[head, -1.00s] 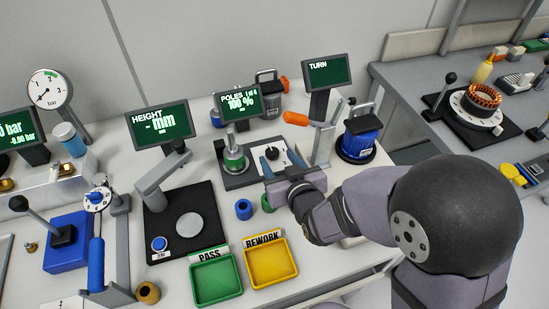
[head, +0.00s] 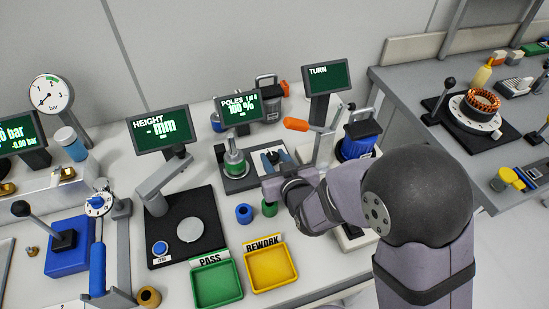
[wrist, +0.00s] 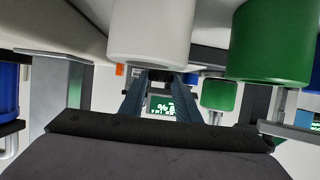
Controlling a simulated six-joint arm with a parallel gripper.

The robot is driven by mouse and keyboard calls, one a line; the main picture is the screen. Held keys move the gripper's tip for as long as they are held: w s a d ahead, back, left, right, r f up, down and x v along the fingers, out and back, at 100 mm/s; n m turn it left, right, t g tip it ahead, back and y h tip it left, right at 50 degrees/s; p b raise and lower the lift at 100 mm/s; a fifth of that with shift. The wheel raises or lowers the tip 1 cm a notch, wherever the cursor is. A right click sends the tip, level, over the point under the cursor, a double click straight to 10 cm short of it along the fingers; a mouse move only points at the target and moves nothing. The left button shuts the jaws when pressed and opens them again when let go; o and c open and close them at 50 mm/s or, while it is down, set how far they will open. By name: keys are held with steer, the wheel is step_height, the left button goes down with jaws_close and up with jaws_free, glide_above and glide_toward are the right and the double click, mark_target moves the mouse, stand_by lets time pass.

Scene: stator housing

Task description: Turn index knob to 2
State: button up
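The index knob (head: 273,157) appears as a small dark knob on a pale plate, just right of the green stator part (head: 234,162) on the dark POLES fixture (head: 233,184). Its pointer and numbers are too small to read. My gripper (head: 276,160) is over this plate with its two blue-grey fingers apart, one on each side of the knob. In the wrist view the fingers (wrist: 160,82) are apart, with a dark shape near their tips; I cannot tell whether they touch it. The POLES screen (head: 240,106) reads "1 of 4" and 100 %.
Blue (head: 244,213) and green (head: 269,208) rings lie in front, with the PASS (head: 218,299) and REWORK (head: 271,285) trays nearer.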

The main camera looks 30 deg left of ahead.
steer(key=shift+a+m+t+h, duration=0.15)
steer(key=shift+m+t+h, duration=0.45)
steer(key=shift+m+h, duration=0.15)
steer(key=o, duration=1)
steer(key=shift+o, duration=0.2)
steer(key=shift+s, duration=0.1)
steer(key=shift+b+v, duration=0.6)
steer(key=shift+v, duration=3.1)
